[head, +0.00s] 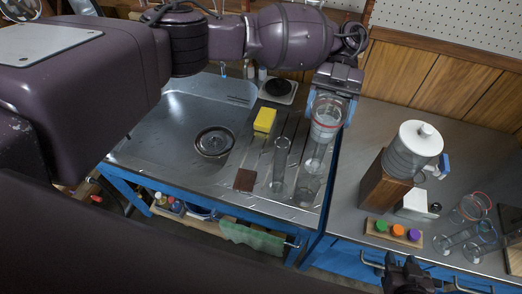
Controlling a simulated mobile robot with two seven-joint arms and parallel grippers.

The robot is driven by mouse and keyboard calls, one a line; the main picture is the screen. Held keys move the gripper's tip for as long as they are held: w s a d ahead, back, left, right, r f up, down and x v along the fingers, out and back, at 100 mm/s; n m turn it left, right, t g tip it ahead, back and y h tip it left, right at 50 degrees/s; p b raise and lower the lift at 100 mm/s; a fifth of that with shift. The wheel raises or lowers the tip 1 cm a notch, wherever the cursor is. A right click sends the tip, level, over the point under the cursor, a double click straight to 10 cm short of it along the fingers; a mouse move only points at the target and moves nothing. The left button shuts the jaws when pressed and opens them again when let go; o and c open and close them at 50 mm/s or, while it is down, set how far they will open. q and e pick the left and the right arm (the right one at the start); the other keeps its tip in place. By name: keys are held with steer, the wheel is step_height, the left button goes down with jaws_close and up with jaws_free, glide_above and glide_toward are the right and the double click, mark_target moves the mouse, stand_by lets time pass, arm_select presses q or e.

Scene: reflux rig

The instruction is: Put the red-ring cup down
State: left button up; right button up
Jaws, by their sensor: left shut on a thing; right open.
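My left gripper (330,100) points down over the right side of the sink's drainboard (256,182), shut on a clear cup with a red ring (327,118). The cup looks roughly upright. Below it stand clear glass vessels (280,165) on the ribbed drainboard; whether the cup's base touches anything I cannot tell. Another clear vessel with a red rim (473,206) is on the right counter. My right gripper (408,278) is at the bottom edge, open and apart from the glassware; its fingertips are hard to make out.
A yellow sponge (264,120) and a brown pad (244,181) lie on the drainboard. A white-lidded container (415,148) stands on a wooden block (380,190) on the right counter (350,205). A rack with coloured caps (394,233) is in front. Counter left of the block is clear.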

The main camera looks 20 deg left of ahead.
arm_select(q)
steer(key=n+h, duration=0.1)
steer(key=h, duration=0.1)
steer(key=w+a+n, duration=0.1)
steer(key=shift+f+n+h, duration=0.3)
steer(key=shift+h, duration=0.1)
steer(key=w+a+f+n+t+h+b, duration=0.1)
steer(key=w+a+f+n+t+h, duration=0.15)
steer(key=a+n+t, duration=0.3)
steer(key=w+a+f+n+t+h, duration=0.2)
steer(key=w+a+n+t+h, duration=0.1)
steer(key=a+n+t+h, duration=0.25)
steer(key=w+a+f+n+t+h+b, duration=0.1)
steer(key=w+a+f+n+t+h, duration=0.2)
steer(key=a+n, duration=0.35)
steer(key=shift+n+t+y, duration=0.3)
steer(key=shift+n+t, duration=0.25)
steer(key=shift+t, duration=0.15)
step_height(320, 180, down, 20)
steer(key=b, duration=0.5)
steer(key=shift+s, duration=0.1)
steer(key=shift+r, duration=0.15)
arm_select(e)
step_height(320, 180, down, 7)
steer(key=shift+a+r+g, duration=0.15)
steer(key=shift+a+g, duration=0.1)
steer(key=shift+g, duration=0.05)
